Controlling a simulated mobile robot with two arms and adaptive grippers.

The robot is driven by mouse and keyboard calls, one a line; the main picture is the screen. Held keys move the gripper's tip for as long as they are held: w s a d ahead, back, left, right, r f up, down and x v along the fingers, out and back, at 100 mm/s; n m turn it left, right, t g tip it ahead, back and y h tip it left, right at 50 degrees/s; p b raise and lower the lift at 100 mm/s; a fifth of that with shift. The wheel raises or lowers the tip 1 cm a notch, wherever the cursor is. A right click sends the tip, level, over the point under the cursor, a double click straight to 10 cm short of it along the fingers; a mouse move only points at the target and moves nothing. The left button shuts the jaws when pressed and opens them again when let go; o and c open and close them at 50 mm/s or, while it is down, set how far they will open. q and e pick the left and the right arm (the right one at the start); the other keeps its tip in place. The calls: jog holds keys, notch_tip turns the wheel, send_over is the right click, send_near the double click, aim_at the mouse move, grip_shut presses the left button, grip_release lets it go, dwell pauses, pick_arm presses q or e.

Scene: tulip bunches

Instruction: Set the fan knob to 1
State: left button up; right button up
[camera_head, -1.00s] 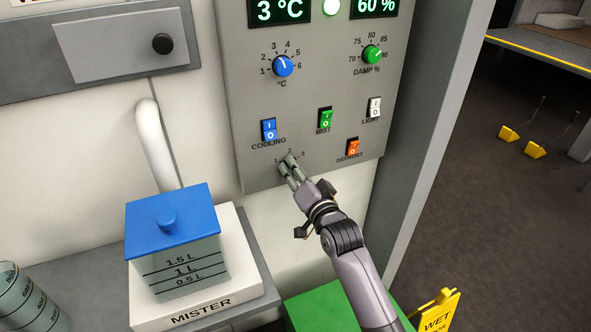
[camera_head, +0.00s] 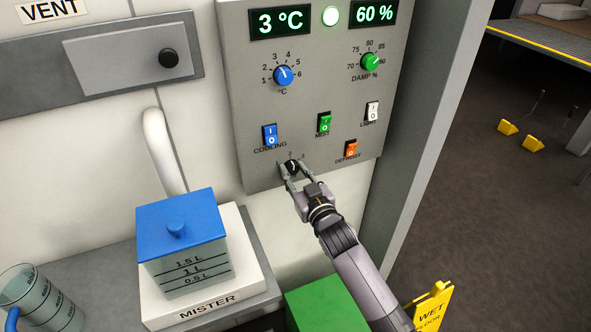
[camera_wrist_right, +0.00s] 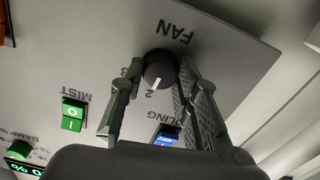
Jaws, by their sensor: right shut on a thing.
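The fan knob (camera_head: 291,165) is small, round and black, low on the grey control panel (camera_head: 245,130), below the cooling switch. In the right wrist view the knob (camera_wrist_right: 159,68) shows under the upside-down word FAN. Its white pointer line is toward the mark 2. My right gripper (camera_head: 290,171) is shut on the knob, with one finger on each side of it. In the right wrist view the gripper (camera_wrist_right: 162,72) fingers flank the knob. The mark 1 shows faintly left of the knob in the head view. My left gripper is not in view.
Above are a blue cooling switch (camera_head: 270,135), green mist switch (camera_head: 324,123), white light switch (camera_head: 372,110) and orange defrost switch (camera_head: 351,148). A blue-lidded tank (camera_head: 185,265) stands at lower left. A green box (camera_head: 325,308) is below my right arm.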

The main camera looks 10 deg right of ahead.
jog(key=n+p, duration=0.1)
jog(key=n, duration=0.5)
jog(key=shift+n, duration=0.3)
jog(key=n, duration=0.6)
dwell(0.4)
jog(key=o, duration=1.2)
jog(key=s, duration=0.4)
jog(key=s+d, duration=0.1)
jog(key=s, duration=0.3)
jog(key=s+d, duration=0.1)
jog(key=s, duration=0.2)
jog(key=shift+s+d, duration=0.1)
jog(key=shift+s, duration=0.3)
